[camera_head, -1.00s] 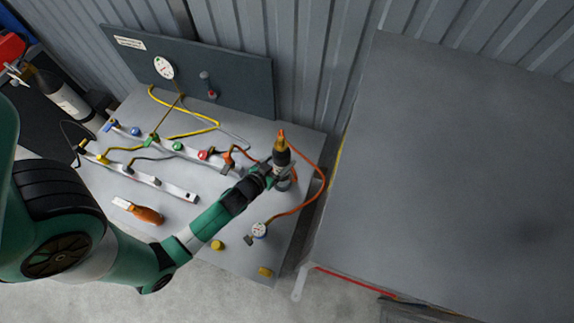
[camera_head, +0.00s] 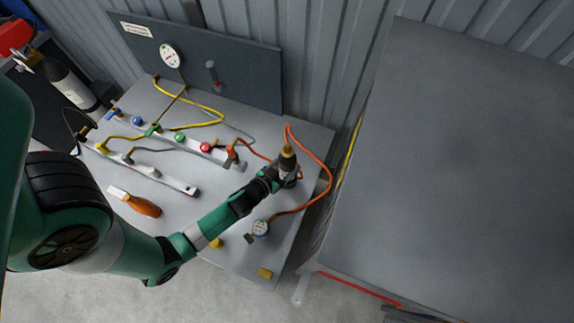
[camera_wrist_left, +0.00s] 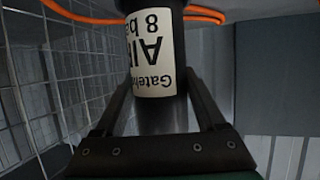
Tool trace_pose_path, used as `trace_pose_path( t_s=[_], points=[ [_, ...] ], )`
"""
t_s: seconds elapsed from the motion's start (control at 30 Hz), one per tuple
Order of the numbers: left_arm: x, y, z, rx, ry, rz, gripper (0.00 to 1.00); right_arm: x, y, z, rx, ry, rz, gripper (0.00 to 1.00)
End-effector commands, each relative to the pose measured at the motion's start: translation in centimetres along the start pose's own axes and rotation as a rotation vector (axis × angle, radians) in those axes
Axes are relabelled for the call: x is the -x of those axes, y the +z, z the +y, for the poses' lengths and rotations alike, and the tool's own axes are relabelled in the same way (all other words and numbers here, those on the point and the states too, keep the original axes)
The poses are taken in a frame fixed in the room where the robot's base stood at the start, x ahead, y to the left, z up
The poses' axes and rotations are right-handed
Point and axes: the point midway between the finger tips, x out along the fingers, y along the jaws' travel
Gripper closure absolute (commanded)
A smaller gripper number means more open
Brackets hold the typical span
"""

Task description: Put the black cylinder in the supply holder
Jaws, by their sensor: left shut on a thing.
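My left gripper (camera_head: 273,179) is shut on the black cylinder (camera_head: 289,166), which has a brass top and stands roughly upright at the table's right end. In the left wrist view the cylinder (camera_wrist_left: 158,50) shows a white label between the two fingers, printed with "AIR" and "8 ba", upside down. A dark round base (camera_head: 293,182), probably the supply holder, shows around the cylinder's lower end. I cannot tell whether the cylinder is inside it or just above it. My right gripper is not in view.
An orange hose (camera_head: 329,169) loops behind and right of the cylinder to a small gauge (camera_head: 261,228). Valve rails (camera_head: 150,172), an orange-handled tool (camera_head: 142,206) and yellow blocks (camera_head: 265,273) are on the grey table. A large grey surface (camera_head: 450,170) is at the right.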

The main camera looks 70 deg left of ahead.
Motion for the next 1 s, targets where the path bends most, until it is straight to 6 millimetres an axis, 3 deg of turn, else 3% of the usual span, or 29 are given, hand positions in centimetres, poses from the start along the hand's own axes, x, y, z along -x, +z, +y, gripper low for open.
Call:
trace_pose_path(
  t_s=[0.03,0.17,0.47,0.57,0.83,1.0],
  points=[
    [0.0,0.1,0.0,0.000,0.000,0.000,0.23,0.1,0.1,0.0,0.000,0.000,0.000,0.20],
    [0.0,0.1,0.0,0.000,0.000,-0.001,0.00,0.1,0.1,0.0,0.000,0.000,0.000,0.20],
    [0.2,-0.1,0.0,-0.001,0.000,-0.001,0.00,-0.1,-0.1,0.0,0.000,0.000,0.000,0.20],
    [1.4,0.1,0.0,-0.001,0.000,-0.002,0.00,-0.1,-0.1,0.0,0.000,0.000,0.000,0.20],
    [7.8,0.3,0.0,-0.003,0.002,-0.002,0.00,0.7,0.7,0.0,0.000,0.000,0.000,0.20],
    [10.8,0.4,0.1,-0.004,0.004,-0.002,0.00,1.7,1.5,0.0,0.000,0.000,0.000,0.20]
  ],
)
